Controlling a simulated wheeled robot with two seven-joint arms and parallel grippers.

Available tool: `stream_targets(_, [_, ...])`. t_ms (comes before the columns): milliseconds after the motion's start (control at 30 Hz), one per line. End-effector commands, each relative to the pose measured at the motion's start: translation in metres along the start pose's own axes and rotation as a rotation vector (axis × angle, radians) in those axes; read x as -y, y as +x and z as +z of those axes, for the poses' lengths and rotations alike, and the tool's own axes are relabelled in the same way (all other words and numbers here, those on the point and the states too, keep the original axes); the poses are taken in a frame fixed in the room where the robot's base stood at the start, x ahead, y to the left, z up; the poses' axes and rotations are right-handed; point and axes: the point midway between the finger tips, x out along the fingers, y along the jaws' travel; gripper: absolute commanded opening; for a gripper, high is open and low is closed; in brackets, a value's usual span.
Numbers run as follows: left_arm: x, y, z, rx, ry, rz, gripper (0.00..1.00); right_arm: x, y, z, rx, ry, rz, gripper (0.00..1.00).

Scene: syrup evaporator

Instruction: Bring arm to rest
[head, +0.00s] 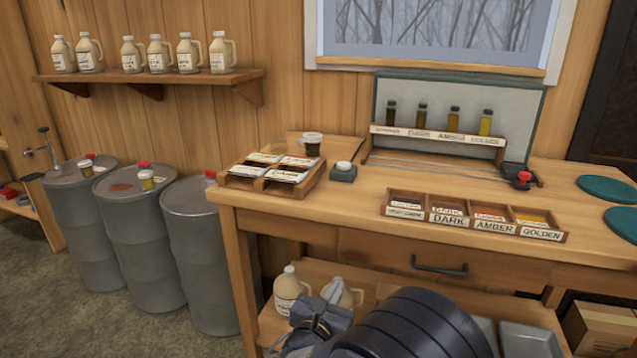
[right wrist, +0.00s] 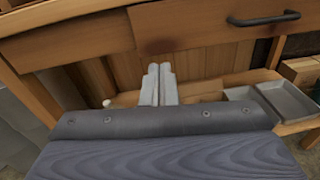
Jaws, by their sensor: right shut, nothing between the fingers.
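My right gripper (head: 328,318) shows at the bottom of the head view, in front of the bench's lower shelf. It is low, below the level of the bench top, with my dark arm links behind it. In the right wrist view its two pale fingers (right wrist: 158,84) are together with nothing between them. They point toward the wooden panel under the bench drawer. My left gripper is in neither view.
The wooden bench (head: 350,215) holds a label tray (head: 312,186), a compartment box (head: 470,228) and a rack of sample bottles (head: 440,136). Jugs (head: 288,290) stand on its lower shelf. Grey drums (head: 133,245) stand to the left. Bare floor lies at front left.

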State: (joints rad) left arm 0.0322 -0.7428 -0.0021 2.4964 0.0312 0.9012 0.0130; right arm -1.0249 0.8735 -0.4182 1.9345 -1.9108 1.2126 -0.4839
Motion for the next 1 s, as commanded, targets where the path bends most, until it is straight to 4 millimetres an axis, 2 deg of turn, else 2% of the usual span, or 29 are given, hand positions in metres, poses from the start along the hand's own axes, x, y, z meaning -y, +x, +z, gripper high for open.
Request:
stream_targets(100, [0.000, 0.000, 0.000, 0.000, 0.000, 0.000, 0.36, 0.068, 0.015, 0.004, -0.128, 0.196, -0.202, 0.00])
stream_targets(167, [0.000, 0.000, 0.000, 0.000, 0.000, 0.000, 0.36, 0.113, 0.016, 0.001, -0.214, 0.344, -0.345, 0.00])
stream_targets(200, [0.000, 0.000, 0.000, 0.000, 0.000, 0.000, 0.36, 0.144, 0.012, -0.002, -0.275, 0.455, -0.447, 0.00])
stream_targets(300, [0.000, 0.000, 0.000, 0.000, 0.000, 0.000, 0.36, 0.207, -0.010, -0.013, -0.405, 0.736, -0.690, 0.00])
stream_targets(433, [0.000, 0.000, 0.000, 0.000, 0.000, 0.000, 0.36, 0.262, -0.055, -0.025, -0.535, 1.114, -0.981, 0.00])
stream_targets(500, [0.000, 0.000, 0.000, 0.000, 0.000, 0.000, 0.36, 0.279, -0.083, -0.028, -0.589, 1.323, -1.123, 0.00])
stream_targets(567, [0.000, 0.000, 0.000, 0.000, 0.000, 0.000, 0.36, 0.288, -0.106, -0.029, -0.627, 1.506, -1.234, 0.00])
stream_targets(700, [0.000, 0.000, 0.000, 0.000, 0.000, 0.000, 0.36, 0.291, -0.151, -0.025, -0.680, 1.888, -1.435, 0.00])
stream_targets(800, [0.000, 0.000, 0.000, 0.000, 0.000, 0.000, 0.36, 0.287, -0.171, -0.019, -0.698, 2.102, -1.524, 0.00])
stream_targets(1000, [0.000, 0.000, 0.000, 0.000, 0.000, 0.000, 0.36, 0.276, -0.197, -0.006, -0.712, 2.448, -1.628, 0.00])
